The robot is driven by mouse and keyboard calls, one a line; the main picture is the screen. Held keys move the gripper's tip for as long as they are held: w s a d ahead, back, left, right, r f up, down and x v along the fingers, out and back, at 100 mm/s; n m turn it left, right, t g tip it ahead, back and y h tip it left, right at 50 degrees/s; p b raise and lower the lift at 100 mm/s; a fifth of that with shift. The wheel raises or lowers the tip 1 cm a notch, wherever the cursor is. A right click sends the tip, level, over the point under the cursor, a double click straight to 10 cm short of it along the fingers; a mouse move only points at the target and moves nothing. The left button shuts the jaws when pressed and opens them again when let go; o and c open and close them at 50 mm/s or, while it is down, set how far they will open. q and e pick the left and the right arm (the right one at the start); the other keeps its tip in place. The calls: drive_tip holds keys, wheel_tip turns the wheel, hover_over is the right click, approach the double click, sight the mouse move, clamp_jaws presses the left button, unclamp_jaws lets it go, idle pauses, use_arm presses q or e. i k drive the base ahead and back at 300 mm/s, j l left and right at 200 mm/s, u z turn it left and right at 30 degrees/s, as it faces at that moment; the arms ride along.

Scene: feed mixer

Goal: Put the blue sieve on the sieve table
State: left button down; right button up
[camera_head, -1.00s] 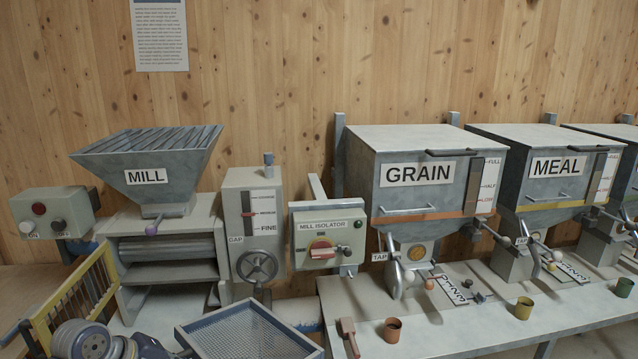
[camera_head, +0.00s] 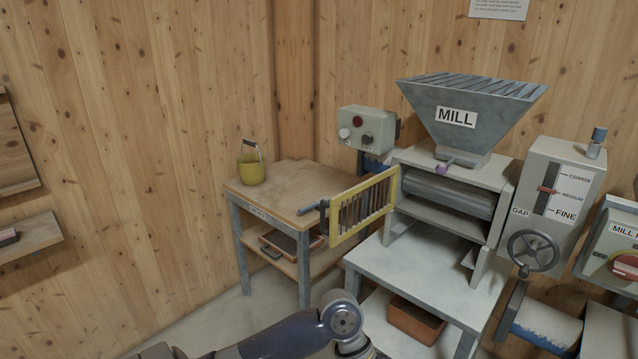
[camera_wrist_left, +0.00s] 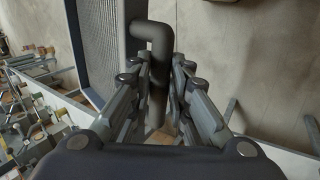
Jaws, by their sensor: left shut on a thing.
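The blue sieve (camera_wrist_left: 100,40), a mesh in a blue-grey frame, shows at the upper left of the left wrist view. My left gripper (camera_wrist_left: 160,65) is shut on its dark bent handle (camera_wrist_left: 157,80). The sieve is held beside the fingers, clear of any table as far as I see. The head view shows only my left arm at the bottom; the sieve and gripper are out of it. A wooden-topped table (camera_head: 285,183) stands in the corner with a label too small to read, likely the sieve table. My right gripper is not in view.
A yellow-green pot (camera_head: 252,170) stands at the table's back left. A yellow barred guard (camera_head: 362,208) stands at its right edge, beside the mill (camera_head: 455,190). A tray (camera_head: 285,244) lies on the lower shelf. The middle of the tabletop is clear.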

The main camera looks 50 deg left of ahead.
sight(291, 193)
drive_tip(key=i+j+u, duration=0.2)
drive_tip(key=j, duration=0.3)
drive_tip(key=i+j+u, duration=0.25)
drive_tip(key=j, duration=0.25)
drive_tip(key=i+j+u, duration=0.2)
drive_tip(key=i+j, duration=0.15)
drive_tip(key=i+j+u, duration=0.2)
drive_tip(key=i, duration=0.3)
drive_tip(key=i+j+u, duration=0.2)
drive_tip(key=i, duration=0.3)
